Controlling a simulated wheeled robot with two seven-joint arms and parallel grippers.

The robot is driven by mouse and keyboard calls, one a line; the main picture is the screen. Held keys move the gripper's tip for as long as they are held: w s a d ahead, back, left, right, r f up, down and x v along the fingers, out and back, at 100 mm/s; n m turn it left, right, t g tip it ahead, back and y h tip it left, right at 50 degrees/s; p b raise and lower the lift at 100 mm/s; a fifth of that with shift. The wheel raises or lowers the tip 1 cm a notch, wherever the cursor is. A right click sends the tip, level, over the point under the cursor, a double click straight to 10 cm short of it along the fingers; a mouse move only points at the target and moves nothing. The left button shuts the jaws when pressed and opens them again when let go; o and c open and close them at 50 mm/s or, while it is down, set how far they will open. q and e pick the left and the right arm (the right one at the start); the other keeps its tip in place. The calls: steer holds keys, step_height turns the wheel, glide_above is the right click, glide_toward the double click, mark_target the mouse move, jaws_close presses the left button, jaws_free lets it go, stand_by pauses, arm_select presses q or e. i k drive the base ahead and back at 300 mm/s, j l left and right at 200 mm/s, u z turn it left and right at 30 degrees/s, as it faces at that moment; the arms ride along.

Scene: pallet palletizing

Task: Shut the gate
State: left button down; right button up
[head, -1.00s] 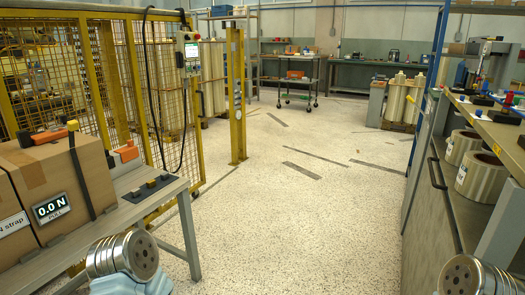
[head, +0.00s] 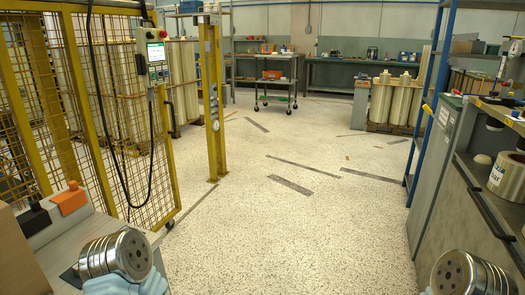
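The gate is a yellow-framed mesh panel (head: 138,165) at the left in the head view, with a caster at its lower right corner and a dark handle on its right edge. A floor gap separates that edge from a yellow post (head: 213,100) on its right, so the gate stands open. A control pendant (head: 156,57) with a lit screen and a black cable hangs in front of the mesh. Metal parts of my two arms show at the bottom left and bottom right, clear of the gate. No gripper fingers are visible.
A grey bench (head: 105,236) with a cardboard box (head: 14,252) stands at the near left. A grey cabinet (head: 440,150) and counter line the right. A wheeled cart (head: 274,85) stands at the back. The speckled floor (head: 290,230) between is clear.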

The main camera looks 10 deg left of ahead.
mark_target(137, 8)
steer(key=i+l, duration=0.1)
steer(key=i, duration=0.8)
